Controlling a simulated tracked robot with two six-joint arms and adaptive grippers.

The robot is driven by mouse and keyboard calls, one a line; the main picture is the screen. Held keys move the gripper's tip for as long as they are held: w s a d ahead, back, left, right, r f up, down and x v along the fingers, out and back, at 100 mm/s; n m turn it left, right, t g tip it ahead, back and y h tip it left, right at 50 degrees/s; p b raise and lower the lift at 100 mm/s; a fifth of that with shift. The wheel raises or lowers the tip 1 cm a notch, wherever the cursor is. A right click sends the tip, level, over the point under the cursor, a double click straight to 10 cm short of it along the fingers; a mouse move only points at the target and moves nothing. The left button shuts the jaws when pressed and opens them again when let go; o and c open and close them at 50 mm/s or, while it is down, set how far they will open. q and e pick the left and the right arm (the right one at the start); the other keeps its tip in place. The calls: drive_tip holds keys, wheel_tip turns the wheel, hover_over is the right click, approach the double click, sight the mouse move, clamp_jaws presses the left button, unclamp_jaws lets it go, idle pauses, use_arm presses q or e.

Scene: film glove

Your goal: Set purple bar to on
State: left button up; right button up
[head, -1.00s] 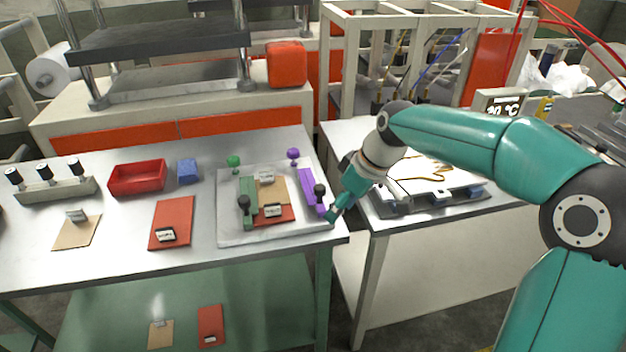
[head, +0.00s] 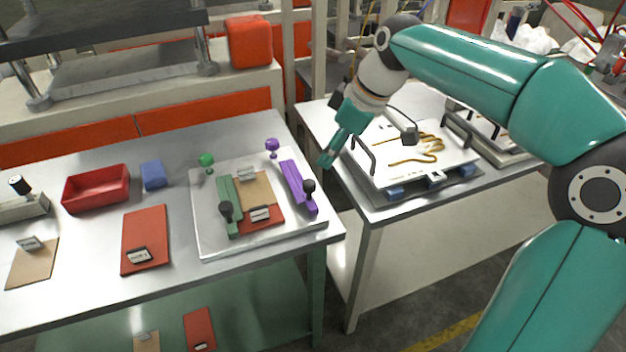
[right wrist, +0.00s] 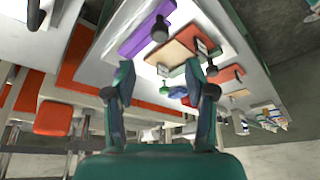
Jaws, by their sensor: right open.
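The purple bar (head: 297,185) lies at the right side of a pale plate (head: 207,243) on the left table, with a black knob at its near end. A purple knob (head: 271,146) stands on the plate just beyond its far end. A green bar (head: 229,200) lies left of it, with a black knob at its near end and a green knob (head: 206,160) behind. My right gripper (head: 327,160) is in the air to the right of the purple bar, apart from it. In the right wrist view its jaws (right wrist: 165,75) are open and empty, and the purple bar (right wrist: 145,32) shows beyond them. My left gripper is out of view.
Tan and red pieces with labels lie between the bars. A red tray (head: 97,190), a blue block (head: 153,175) and a red sheet (head: 146,240) are further left. The right table carries a frame with black handles (head: 409,134). A gap separates the tables.

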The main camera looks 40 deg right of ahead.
sight(311, 183)
drive_tip(key=x, duration=1.1)
drive_tip(key=shift+w+a+f, duration=0.15)
drive_tip(key=shift+f, duration=0.15)
clamp_jaws()
